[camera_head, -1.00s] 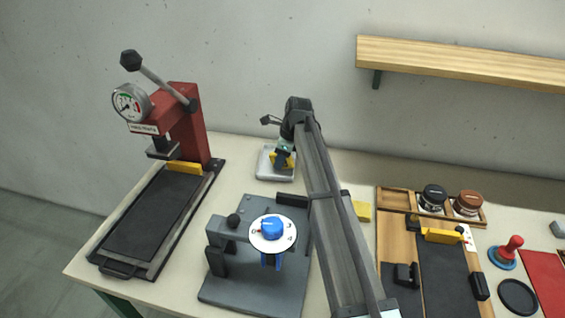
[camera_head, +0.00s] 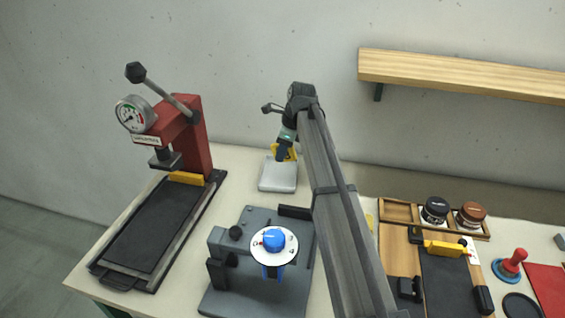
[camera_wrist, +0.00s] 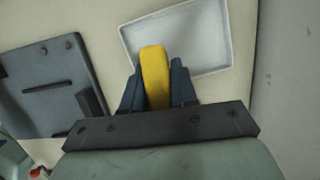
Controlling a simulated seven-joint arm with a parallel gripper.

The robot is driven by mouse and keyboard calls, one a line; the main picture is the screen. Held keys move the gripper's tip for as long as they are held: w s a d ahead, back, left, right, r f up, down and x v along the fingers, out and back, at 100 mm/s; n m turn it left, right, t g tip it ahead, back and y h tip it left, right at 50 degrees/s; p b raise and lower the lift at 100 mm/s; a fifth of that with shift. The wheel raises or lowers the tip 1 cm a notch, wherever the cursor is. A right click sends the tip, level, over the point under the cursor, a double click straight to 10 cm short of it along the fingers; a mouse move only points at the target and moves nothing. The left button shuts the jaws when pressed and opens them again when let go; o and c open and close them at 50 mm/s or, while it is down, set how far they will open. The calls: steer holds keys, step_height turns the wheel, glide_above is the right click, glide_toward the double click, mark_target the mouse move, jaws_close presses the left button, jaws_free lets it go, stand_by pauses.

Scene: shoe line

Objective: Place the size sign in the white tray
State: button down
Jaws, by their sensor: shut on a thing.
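The yellow size sign (camera_wrist: 155,75) is between the two dark fingers of my gripper (camera_wrist: 158,85) in the wrist view. My gripper is shut on it. In the head view, the sign (camera_head: 291,153) shows at my gripper (camera_head: 284,153), above the back part of the white tray (camera_head: 277,177). The tray lies flat on the table. In the wrist view the tray (camera_wrist: 205,40) lies beyond the fingertips, and the sign overlaps its near edge. The part of the tray behind the sign and fingers is hidden.
A red press (camera_head: 190,135) with a gauge stands at the left. A grey fixture (camera_head: 235,290) with a blue knob (camera_head: 274,239) is in front of the tray. A wooden organizer (camera_head: 400,212) with two jars is at the right. A wooden shelf (camera_head: 460,75) hangs on the wall.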

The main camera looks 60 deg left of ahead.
mark_target(271, 174)
steer(key=shift+v, duration=0.85)
steer(key=shift+w+y, duration=0.3)
steer(key=shift+s+a+f+g+y, duration=0.1)
steer(key=shift+a+f+g+y, duration=0.4)
steer(key=shift+f, duration=1.2)
steer(key=shift+s+a+f+g+y, duration=0.1)
steer(key=shift+a+f+g, duration=0.2)
steer(key=shift+a+f, duration=0.95)
steer(key=shift+a+f+g+y, duration=0.2)
steer(key=shift+f+g+y, duration=0.15)
steer(key=shift+f, duration=1.75)
steer(key=shift+f, duration=0.1)
steer(key=c, duration=0.9)
jaws_free()
